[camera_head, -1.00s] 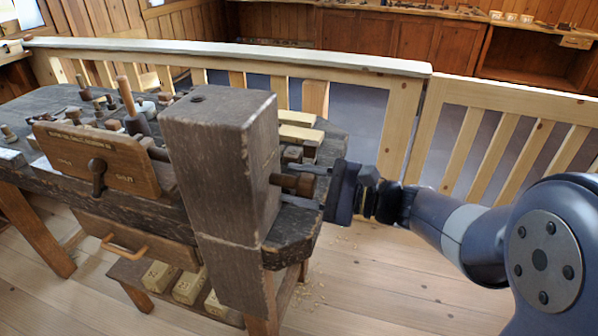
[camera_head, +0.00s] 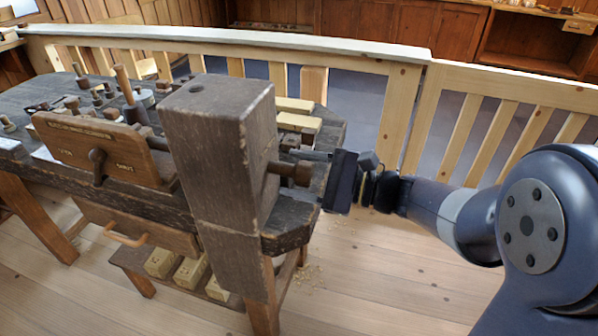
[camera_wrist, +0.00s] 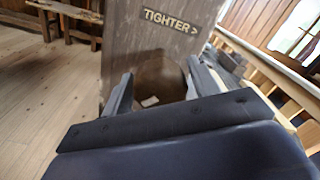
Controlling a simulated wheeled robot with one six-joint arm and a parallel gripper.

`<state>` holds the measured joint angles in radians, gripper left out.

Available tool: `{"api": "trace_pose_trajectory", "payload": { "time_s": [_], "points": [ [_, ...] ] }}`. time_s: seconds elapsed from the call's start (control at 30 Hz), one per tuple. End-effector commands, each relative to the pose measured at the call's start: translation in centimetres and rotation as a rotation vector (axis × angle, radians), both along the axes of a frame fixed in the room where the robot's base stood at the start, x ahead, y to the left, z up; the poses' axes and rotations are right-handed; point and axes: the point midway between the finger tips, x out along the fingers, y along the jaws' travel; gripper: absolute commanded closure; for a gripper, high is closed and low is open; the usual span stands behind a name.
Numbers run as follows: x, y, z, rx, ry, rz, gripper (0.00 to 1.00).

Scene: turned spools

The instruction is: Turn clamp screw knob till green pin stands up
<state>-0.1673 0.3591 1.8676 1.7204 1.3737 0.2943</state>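The clamp screw knob (camera_head: 298,173) is a brown wooden knob on a short shaft, on the right face of a thick dark post (camera_head: 205,140). The wrist view shows the brown knob (camera_wrist: 160,78) under the lettering "TIGHTER >" with an arrow to the right. My gripper (camera_head: 308,163) is at the knob, turned about its axis. In the wrist view my gripper's fingers (camera_wrist: 160,72) stand apart on either side of the knob; I see no clear contact. One finger shows above the knob in the head view. I cannot make out a green pin.
The dark workbench (camera_head: 290,240) carries a lettered wooden board (camera_head: 95,150) with a peg, and several spools and tools behind it. A pale railing (camera_head: 390,110) runs behind. The floor (camera_head: 390,270) in front of the arm is clear.

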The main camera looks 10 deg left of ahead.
Motion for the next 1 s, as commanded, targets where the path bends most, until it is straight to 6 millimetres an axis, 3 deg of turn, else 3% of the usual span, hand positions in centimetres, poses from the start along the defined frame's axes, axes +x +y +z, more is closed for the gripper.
{"api": "trace_pose_trajectory", "payload": {
  "time_s": [0.43,1.0],
  "points": [
    [0.0,-0.7,0.2,0.003,-0.004,-0.001,0.36],
    [-0.6,-9.5,0.2,0.003,-0.002,-0.004,0.36]
  ]
}}
